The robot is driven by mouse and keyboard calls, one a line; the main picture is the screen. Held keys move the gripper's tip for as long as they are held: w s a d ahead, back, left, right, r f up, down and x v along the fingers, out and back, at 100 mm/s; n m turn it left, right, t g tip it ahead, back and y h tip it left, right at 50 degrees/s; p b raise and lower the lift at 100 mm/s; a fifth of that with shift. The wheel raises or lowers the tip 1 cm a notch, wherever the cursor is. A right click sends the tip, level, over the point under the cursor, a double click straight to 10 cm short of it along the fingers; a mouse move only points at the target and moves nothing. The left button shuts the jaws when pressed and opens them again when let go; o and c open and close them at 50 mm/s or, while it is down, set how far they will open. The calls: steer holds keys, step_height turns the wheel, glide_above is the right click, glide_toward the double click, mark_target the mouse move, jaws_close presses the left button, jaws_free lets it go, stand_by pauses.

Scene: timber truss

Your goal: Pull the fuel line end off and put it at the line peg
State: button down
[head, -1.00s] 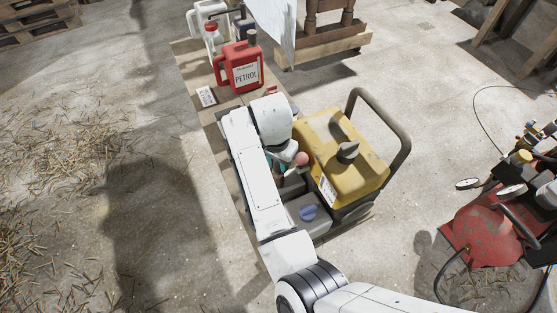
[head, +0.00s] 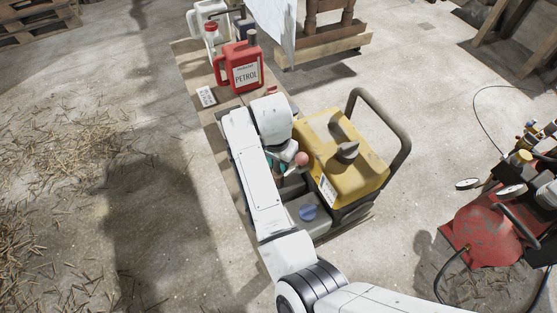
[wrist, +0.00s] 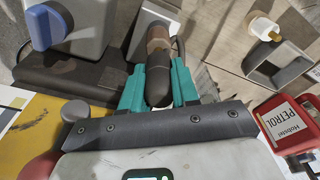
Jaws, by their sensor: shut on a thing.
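In the wrist view the teal fingers of my gripper (wrist: 158,88) are closed on both sides of a dark, rounded tube with a brown band, which I take to be the fuel line end (wrist: 157,62). Its far part runs up against a pale grey block. Whether it is still seated there cannot be told. In the head view my arm covers most of the gripper, and only a bit of teal shows beside the yellow generator (head: 345,160). A white-and-yellow fitting (wrist: 263,27) stands on the board at the upper right of the wrist view; I cannot tell if it is the line peg.
A red petrol can (head: 241,70) stands on the board beyond my arm, with a small label card (head: 206,96) beside it. A grey box with a blue knob (head: 309,212) sits close to my arm. A grey open-topped tray (wrist: 250,68) lies right of the gripper.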

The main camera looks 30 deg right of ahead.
steer(key=shift+r, duration=0.2)
steer(key=shift+r+p, duration=1.4)
steer(key=shift+p, duration=0.4)
